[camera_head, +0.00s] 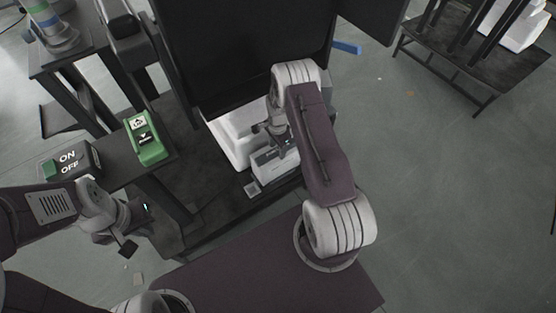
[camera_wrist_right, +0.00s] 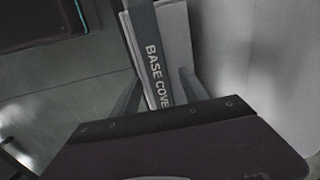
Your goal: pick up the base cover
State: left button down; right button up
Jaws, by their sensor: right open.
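The base cover is a light grey part with a dark strip lettered "BASE COVE…"; the rest of the lettering is cut off in the right wrist view (camera_wrist_right: 172,45). In the head view the base cover (camera_head: 272,170) lies low beside the white column base. My right gripper (camera_head: 281,143) is over it, partly hidden by my own arm. In the wrist view my right gripper (camera_wrist_right: 158,92) is open, with one finger on each side of the lettered strip; contact cannot be told. My left gripper (camera_head: 137,229) is open and empty at the lower left, away from the cover.
A large dark panel (camera_head: 245,50) rises just behind the base cover. A green box (camera_head: 146,138) and an ON/OFF switch box (camera_head: 72,162) sit on the dark table at the left. A rack with dark columns (camera_head: 470,45) stands at upper right. The floor at right is clear.

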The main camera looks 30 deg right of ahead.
jog(key=shift+r, duration=0.15)
grip_shut()
